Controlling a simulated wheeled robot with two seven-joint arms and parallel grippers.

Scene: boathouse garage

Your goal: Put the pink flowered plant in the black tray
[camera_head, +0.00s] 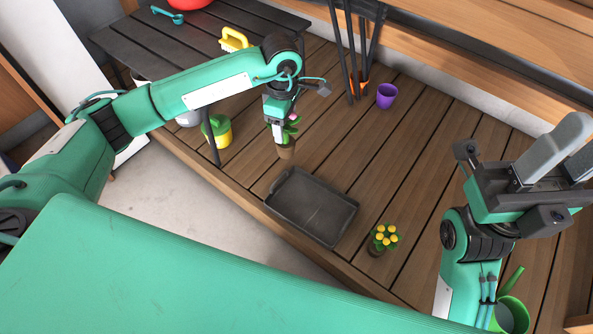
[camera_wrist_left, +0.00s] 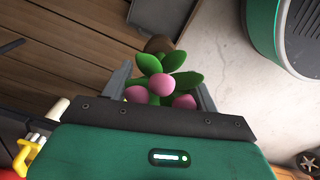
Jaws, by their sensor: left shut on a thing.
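The pink flowered plant (camera_wrist_left: 160,85) shows in the left wrist view with pink blooms, green leaves and a brown pot (camera_wrist_left: 159,44). My left gripper (camera_head: 279,132) is shut on it, with a finger on each side. In the head view the plant's pot (camera_head: 287,148) hangs upright just beyond the black tray's far left corner. The black tray (camera_head: 325,238) lies empty on the wooden deck; a part of it also shows in the left wrist view (camera_wrist_left: 157,15). My right gripper (camera_head: 568,158) is open and empty at the right.
A yellow flowered plant (camera_head: 384,238) stands right of the tray. A purple pot (camera_head: 386,96) and long-handled tools (camera_head: 352,60) are at the back. A yellow-and-green watering can (camera_head: 217,131) is left, near a dark slatted table (camera_head: 150,50). A green can (camera_head: 511,315) is at lower right.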

